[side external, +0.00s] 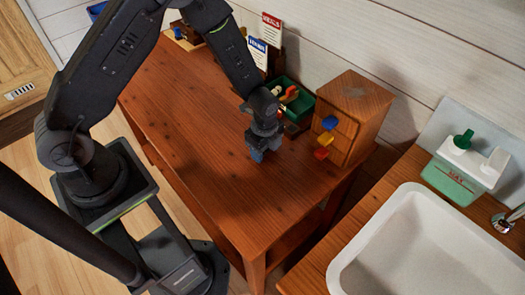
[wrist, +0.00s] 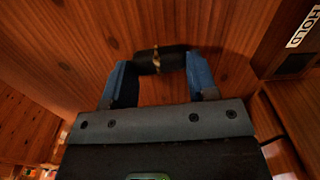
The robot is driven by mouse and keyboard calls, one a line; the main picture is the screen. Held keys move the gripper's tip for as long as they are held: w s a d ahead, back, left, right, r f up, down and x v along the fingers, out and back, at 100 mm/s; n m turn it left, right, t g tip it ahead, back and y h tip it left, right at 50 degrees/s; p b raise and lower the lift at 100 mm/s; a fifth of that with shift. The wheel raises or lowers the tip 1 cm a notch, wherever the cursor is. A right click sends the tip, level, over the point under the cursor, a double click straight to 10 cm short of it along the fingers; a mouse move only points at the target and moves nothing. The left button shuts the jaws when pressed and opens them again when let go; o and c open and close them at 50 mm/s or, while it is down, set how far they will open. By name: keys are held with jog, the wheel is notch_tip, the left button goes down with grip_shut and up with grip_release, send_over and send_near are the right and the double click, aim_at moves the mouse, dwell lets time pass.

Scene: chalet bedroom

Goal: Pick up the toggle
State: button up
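The toggle (wrist: 162,59) is a short dark cylinder with a tan band around its middle, seen in the wrist view near the wooden surface. It spans the gap between the two blue fingertips of my gripper (wrist: 160,70), one at each end. I cannot tell whether the fingers press on it or stand just clear. In the side external view my gripper (side external: 262,152) points down, low over the wooden table (side external: 195,100) near its right part; the toggle is hidden there.
A wooden drawer box (side external: 355,98) with blue, yellow and red knobs stands right of my gripper. A green bin (side external: 300,104) with coloured pieces is behind it. A block labelled HOLD (wrist: 290,50) is close at right in the wrist view. The table's left part is clear.

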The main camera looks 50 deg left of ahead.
jog(key=c, duration=0.4)
